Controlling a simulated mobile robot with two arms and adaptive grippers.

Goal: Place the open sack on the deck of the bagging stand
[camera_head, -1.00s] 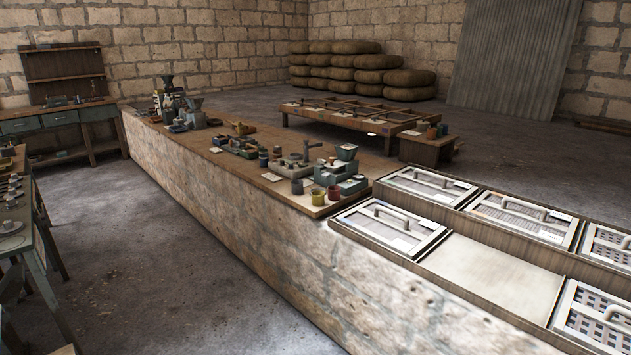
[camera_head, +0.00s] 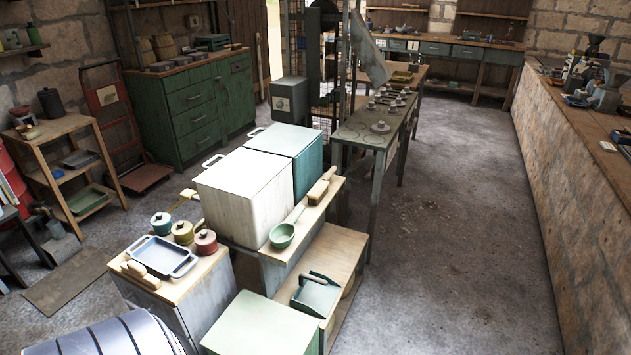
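I cannot make out an open sack or a bagging stand for certain in the head view. A pale grey tilted piece (camera_head: 371,50), which may be cloth or sheet metal, shows beside a dark upright frame (camera_head: 322,60) at the back centre. I cannot tell what either one is. Neither of my grippers is in view.
White and teal boxes (camera_head: 245,195) and a wooden-topped cabinet (camera_head: 210,267) with a tray and pots fill the front. A green drawer cabinet (camera_head: 190,110) stands behind left. A long table (camera_head: 372,135) holds small cups. Open floor (camera_head: 440,240) lies before the stone counter (camera_head: 560,180).

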